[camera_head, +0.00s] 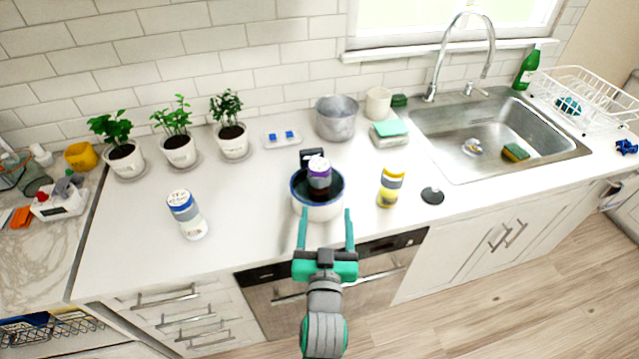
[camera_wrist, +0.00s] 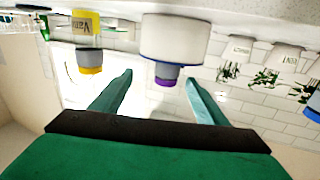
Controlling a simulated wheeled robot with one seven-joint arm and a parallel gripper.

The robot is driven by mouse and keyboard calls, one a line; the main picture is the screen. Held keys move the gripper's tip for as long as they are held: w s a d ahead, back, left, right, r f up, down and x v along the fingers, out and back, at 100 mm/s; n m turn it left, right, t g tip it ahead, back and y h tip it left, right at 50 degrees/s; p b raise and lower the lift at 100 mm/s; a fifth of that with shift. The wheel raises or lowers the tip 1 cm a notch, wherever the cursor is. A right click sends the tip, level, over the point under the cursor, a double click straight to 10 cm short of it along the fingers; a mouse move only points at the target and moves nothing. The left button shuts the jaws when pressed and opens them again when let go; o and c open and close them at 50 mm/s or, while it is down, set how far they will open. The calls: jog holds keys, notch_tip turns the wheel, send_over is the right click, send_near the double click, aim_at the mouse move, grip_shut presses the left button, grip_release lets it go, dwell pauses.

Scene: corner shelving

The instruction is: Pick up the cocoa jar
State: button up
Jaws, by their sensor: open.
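A dark brown jar with a purple and white lid (camera_head: 319,173), which looks like the cocoa jar, stands inside a white pot (camera_head: 318,211) with a dark blue inside. Its label is not readable, and its lower part is hidden by the pot wall. The wrist view is upside down; there the jar's purple lid (camera_wrist: 166,81) shows past the rim of the pot (camera_wrist: 175,38). My gripper (camera_head: 326,213) is open and empty, in front of the pot on its near side. In the wrist view the fingers (camera_wrist: 158,78) are spread, with the lid between their tips in the picture.
A yellow jar (camera_head: 391,187) stands just right of the pot, with a black disc (camera_head: 432,196) beyond it. A white jar with a blue band (camera_head: 187,215) stands to the left. A metal pot (camera_head: 336,119) and potted plants are behind. The sink (camera_head: 490,140) is at right.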

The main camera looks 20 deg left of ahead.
aim_at(319, 179)
jog(key=shift+n+y, duration=0.3)
jog(key=shift+n, duration=0.1)
jog(key=w+a+r, duration=0.1)
jog(key=w, duration=0.1)
jog(key=w+a+r, duration=0.1)
jog(key=w, duration=0.2)
jog(key=w+a+r, duration=0.1)
jog(key=w, duration=0.1)
jog(key=shift+w+a+r, duration=0.1)
jog(key=shift+w+a, duration=0.05)
jog(key=shift+a, duration=0.25)
jog(key=shift+f+x, duration=0.15)
jog(key=shift+x, duration=1.2)
jog(key=shift+f+x, duration=0.15)
jog(key=shift+x, duration=1.15)
jog(key=shift+a, duration=0.2)
jog(key=c, duration=1.3)
jog(key=shift+c, duration=0.8)
jog(key=shift+r, duration=0.15)
